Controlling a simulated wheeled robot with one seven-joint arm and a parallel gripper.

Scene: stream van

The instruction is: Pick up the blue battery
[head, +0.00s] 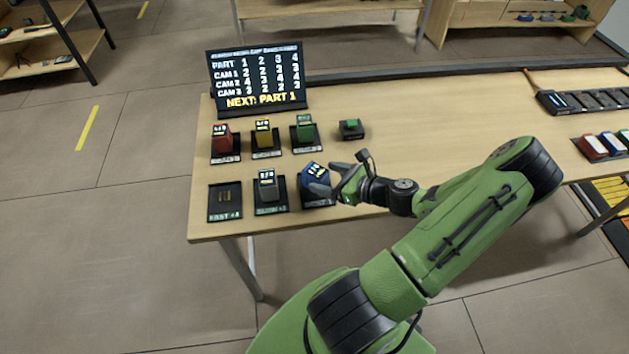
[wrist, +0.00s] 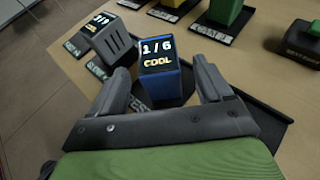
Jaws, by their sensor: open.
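The blue battery (head: 314,178) stands on a black plate in the front row on the table, at the right end of that row. In the wrist view the blue battery (wrist: 166,80) is upright, with a dark top screen reading "1/6 COOL". My gripper (head: 335,180) is at the battery's right side in the head view. In the wrist view my gripper (wrist: 165,88) is open, one finger to each side of the battery's near part. I cannot tell whether either finger touches it. The plate label is partly hidden by my gripper.
A grey battery (head: 268,187) stands close on the left, beside an empty plate (head: 224,201). Red (head: 221,138), yellow (head: 264,136) and green (head: 304,128) batteries stand behind. A black-and-green block (head: 351,129) is behind my gripper. A sign (head: 257,82) reads "NEXT: PART 1".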

